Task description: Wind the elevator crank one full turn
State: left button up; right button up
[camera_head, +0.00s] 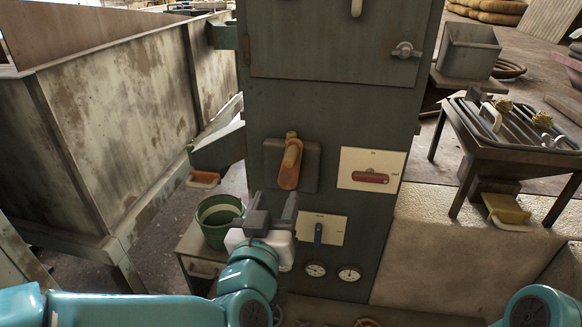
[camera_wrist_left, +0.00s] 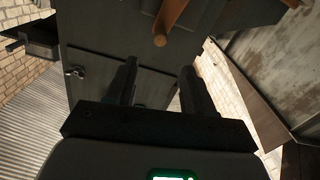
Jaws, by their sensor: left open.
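The crank (camera_head: 290,163), with an orange-brown handle, sticks out from a square plate on the front of a tall grey-green cabinet (camera_head: 330,110). It also shows at the top of the left wrist view (camera_wrist_left: 168,18), beyond my fingers. My left gripper (camera_head: 276,202) is open and empty, just below the crank handle and apart from it in the head view. Its two dark fingers are spread in the left wrist view (camera_wrist_left: 160,75). My right gripper is not in view.
Right of the crank is a pale panel with a red handle (camera_head: 370,178); below is one with a blue lever (camera_head: 318,234). Two gauges (camera_head: 349,273) sit low down. A green bucket (camera_head: 218,218) stands at left, a slatted table (camera_head: 515,135) at right.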

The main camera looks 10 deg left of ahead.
aim_at(289, 165)
pick_arm(q)
jog(key=w, duration=1.5)
jog(key=shift+w+d, duration=0.15)
jog(key=shift+d, duration=0.05)
grip_shut()
